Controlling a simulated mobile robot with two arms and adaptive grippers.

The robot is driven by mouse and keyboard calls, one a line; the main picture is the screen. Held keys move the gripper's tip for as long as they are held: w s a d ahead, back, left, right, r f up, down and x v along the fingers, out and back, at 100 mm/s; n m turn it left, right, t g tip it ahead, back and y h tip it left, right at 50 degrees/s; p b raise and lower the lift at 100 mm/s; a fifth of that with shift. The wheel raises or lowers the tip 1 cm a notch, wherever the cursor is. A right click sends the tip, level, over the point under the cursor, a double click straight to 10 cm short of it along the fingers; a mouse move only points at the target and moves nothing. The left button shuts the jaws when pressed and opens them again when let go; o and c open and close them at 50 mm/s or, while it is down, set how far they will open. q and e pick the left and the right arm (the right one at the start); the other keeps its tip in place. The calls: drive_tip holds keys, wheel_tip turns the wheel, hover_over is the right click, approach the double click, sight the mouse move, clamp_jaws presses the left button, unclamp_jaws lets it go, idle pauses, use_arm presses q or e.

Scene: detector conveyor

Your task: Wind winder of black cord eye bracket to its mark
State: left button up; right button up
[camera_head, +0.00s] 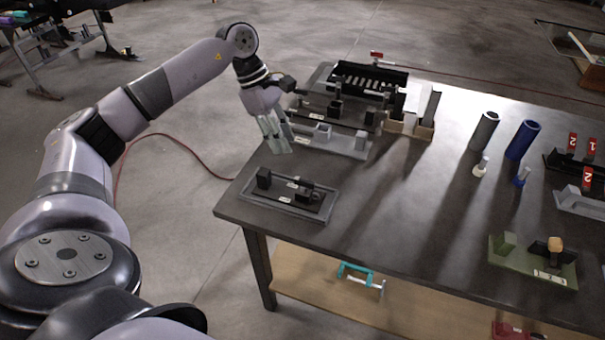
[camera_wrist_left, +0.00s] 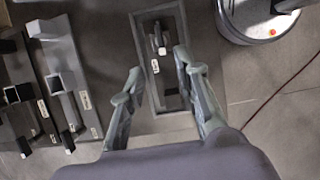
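A black bracket (camera_head: 290,196) lies in a shallow grey tray (camera_head: 245,198) at the table's near left corner. It has an upright block at its left end, a small round part (camera_head: 315,196) at its right, and white labels. I cannot make out a mark or the winder's angle. In the left wrist view the bracket (camera_wrist_left: 167,75) lies in the tray (camera_wrist_left: 138,24), between and beyond my fingers. My left gripper (camera_head: 276,146) is open and empty, above the table's left edge, behind the tray and apart from it. It also shows in the left wrist view (camera_wrist_left: 158,62). My right gripper is not in view.
A light grey bracket (camera_head: 345,146) and a dark one (camera_head: 350,116) stand close behind the tray, near my gripper. A black rack (camera_head: 370,82) is farther back. Grey and blue cylinders (camera_head: 522,140) and a green bracket (camera_head: 535,265) stand right. The table's middle is clear.

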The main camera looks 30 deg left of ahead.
sight(304, 180)
use_arm(q)
drive_tip(key=p+x, duration=0.2)
drive_tip(key=x, duration=1)
drive_tip(key=shift+d, duration=0.15)
clamp_jaws()
